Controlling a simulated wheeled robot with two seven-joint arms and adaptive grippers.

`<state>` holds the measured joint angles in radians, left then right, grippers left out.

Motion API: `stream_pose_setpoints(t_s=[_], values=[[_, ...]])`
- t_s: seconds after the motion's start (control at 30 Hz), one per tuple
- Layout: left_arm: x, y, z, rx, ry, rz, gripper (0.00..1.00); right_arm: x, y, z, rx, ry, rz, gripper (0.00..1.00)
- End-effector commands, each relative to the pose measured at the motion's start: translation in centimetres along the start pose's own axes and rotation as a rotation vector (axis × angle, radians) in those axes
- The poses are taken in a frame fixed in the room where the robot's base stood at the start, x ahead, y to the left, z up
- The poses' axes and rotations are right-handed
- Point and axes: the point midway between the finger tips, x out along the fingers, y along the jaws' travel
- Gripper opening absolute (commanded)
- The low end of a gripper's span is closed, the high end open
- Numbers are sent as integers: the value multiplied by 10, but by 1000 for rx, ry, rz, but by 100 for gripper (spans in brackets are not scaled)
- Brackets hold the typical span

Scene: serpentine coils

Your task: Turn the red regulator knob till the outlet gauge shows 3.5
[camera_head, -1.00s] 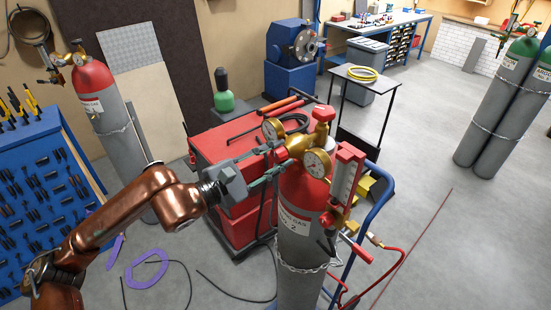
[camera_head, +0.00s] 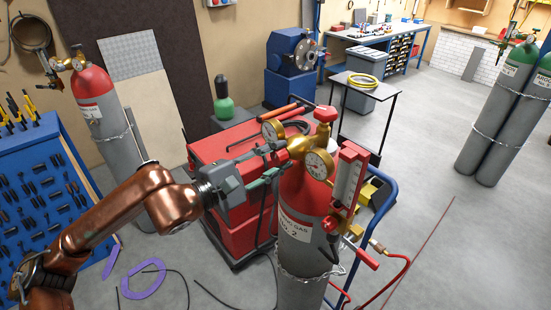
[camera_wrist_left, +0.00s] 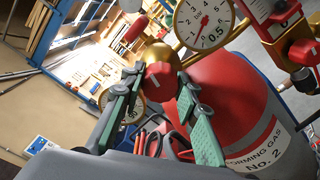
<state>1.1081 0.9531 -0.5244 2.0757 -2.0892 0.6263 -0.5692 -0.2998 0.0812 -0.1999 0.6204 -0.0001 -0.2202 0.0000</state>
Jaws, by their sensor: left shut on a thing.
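The red regulator knob (camera_wrist_left: 162,84), with a white mark, sits between the fingers of my left gripper (camera_wrist_left: 158,102) in the left wrist view. My left gripper (camera_head: 274,164) is shut on it; in the head view the fingers largely hide the knob. The brass regulator (camera_head: 298,147) stands on the red-topped grey cylinder No. 2 (camera_head: 298,225). A near gauge (camera_head: 318,163) also shows large in the left wrist view (camera_wrist_left: 203,22), cut off at the top; its exact reading is unclear. The second gauge (camera_head: 272,131) is partly behind a finger in the wrist view (camera_wrist_left: 128,108). My right gripper is not in view.
A red valve handle (camera_head: 325,114) tops the regulator side. A flowmeter (camera_head: 349,175) stands close on the right, with a red hose (camera_head: 402,270) below. A blue tool board (camera_head: 40,190) is at left.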

Motion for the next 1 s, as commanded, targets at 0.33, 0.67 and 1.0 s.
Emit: stream_pose_setpoints(t_s=[0.33,0.67,1.0], values=[[0,-5,-1,180,-2,-4,0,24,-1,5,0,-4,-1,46],[0,-4,0,247,-1,-6,0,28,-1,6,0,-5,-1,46],[0,-6,-1,340,-1,-6,0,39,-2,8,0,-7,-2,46]])
